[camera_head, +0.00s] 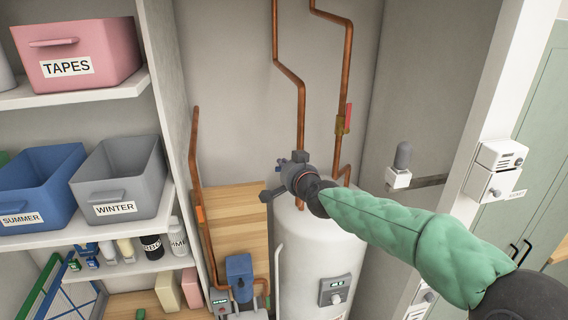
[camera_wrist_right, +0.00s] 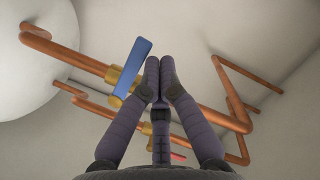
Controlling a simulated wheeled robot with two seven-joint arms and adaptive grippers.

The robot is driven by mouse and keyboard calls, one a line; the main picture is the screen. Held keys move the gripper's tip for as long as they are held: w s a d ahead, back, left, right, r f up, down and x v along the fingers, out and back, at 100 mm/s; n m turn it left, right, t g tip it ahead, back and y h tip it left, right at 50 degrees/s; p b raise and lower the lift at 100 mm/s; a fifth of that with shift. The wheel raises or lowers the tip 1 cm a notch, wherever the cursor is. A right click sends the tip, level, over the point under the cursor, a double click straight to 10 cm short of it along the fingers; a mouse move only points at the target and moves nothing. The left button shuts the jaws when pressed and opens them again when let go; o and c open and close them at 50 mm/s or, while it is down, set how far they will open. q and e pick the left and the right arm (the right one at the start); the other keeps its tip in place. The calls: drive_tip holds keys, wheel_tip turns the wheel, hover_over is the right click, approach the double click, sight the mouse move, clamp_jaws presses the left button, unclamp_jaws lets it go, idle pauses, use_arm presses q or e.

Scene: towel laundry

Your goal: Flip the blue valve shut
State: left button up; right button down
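The blue valve shows in the right wrist view as a flat blue lever (camera_wrist_right: 132,68) on a brass body (camera_wrist_right: 124,82) set in a copper pipe. The lever stands at a steep angle across the pipe. My right gripper (camera_wrist_right: 159,68) has its fingertips together just right of the lever, with nothing visible between them. I cannot tell whether the left finger touches the lever. In the head view my right gripper (camera_head: 276,178) is in front of the pipes above the white tank, and the blue valve is hidden there. My left gripper is out of view.
A red-handled valve (camera_head: 347,119) is on the right-hand copper pipe. The white tank (camera_head: 318,250) stands below. Shelves with a pink bin (camera_head: 110,62), a blue bin (camera_head: 48,175) and a grey bin (camera_head: 125,165) are at left. A white wall (camera_head: 505,90) edges the right.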

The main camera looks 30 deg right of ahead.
drive_tip(key=shift+f, duration=0.25)
idle(0.5)
